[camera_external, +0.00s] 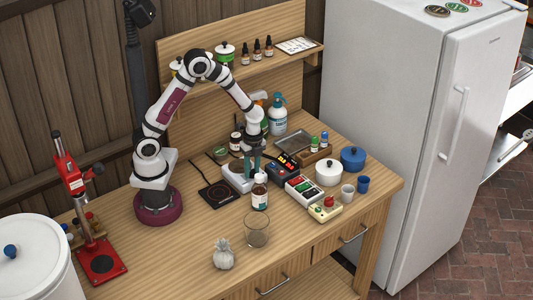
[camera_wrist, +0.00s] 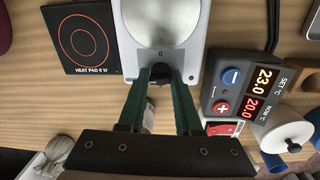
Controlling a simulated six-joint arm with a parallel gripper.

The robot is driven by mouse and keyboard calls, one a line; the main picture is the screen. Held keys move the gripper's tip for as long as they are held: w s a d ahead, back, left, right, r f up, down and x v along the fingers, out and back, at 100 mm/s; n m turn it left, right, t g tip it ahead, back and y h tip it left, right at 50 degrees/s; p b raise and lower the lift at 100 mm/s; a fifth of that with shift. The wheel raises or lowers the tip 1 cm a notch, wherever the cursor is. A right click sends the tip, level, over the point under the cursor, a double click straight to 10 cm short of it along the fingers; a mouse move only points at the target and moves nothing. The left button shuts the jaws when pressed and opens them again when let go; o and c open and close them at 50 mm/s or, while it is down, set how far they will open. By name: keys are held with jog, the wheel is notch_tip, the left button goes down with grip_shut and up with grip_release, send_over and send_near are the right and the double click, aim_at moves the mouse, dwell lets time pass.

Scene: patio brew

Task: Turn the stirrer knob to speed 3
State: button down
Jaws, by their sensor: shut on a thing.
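The stirrer (camera_external: 234,181) is a white unit with a round silver plate on the wooden bench. In the wrist view the stirrer (camera_wrist: 205,25) fills the top middle, with a small "0" printed below its plate. My gripper (camera_external: 252,164) reaches down to the stirrer's front end. In the wrist view my gripper (camera_wrist: 161,73) has its green fingertips closed around the dark stirrer knob (camera_wrist: 160,70) at that front edge. The fingers hide most of the knob, and its pointer cannot be read. The knob is hidden in the external view.
A heat pad (camera_wrist: 84,40) lies left of the stirrer. A temperature controller (camera_wrist: 222,98), showing 23.0 and 20.0, stands close on the right. A glass beaker (camera_external: 257,233) stands nearer the bench front.

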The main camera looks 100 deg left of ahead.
aim_at(254, 169)
jog(key=shift+w, duration=0.1)
jog(key=c, duration=0.6)
grip_release()
jog(key=r, duration=1.5)
jog(key=shift+w+a+r, duration=0.2)
jog(key=shift+a+r, duration=0.05)
jog(key=shift+r, duration=0.15)
